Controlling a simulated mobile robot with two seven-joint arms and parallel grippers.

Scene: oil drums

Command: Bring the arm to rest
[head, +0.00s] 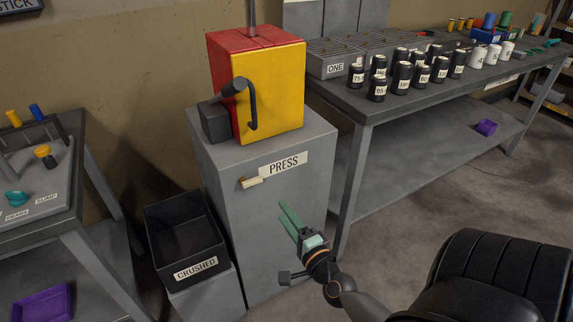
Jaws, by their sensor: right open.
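My right gripper (290,217) is in the head view, in front of the grey cabinet labelled PRESS. Its two green fingers are apart with nothing between them, and they point up and to the left. The forearm comes in from the lower right. My left gripper is not in view.
The press (268,84), red and yellow with a black handle, stands on the grey cabinet (290,215). A black CRUSHED bin (188,240) is at its left. A bench (375,108) with several dark canisters is at right. Another table (50,228) is at left. Open floor lies right.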

